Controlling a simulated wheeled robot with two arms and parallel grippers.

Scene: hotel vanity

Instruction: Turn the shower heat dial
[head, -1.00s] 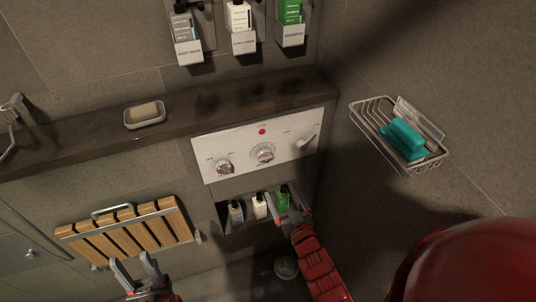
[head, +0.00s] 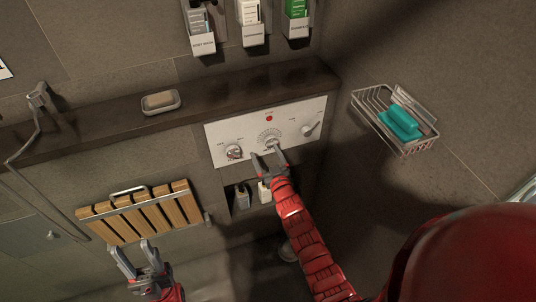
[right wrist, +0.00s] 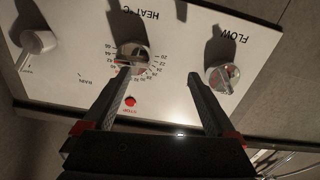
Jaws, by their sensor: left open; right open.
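The shower heat dial (head: 270,141) is the middle silver knob on the white control panel (head: 222,131); a finger partly covers it in the head view. In the right wrist view the heat dial (right wrist: 132,53) appears upside down under "HEAT °C". My right gripper (head: 264,150) is open and empty in front of the panel. In the right wrist view, one fingertip overlaps the heat dial's edge, and the other lies toward the flow dial (right wrist: 222,77); the dial is not between the fingers. Contact cannot be told. My left gripper (head: 132,247) is open beside the wooden slatted seat.
A ledge (head: 225,101) with a soap dish (head: 161,102) runs above the panel. Small bottles (head: 242,195) stand in a niche below. A wire basket (head: 395,120) hangs on the right wall. A third knob (head: 309,130) and a red button (head: 269,118) share the panel.

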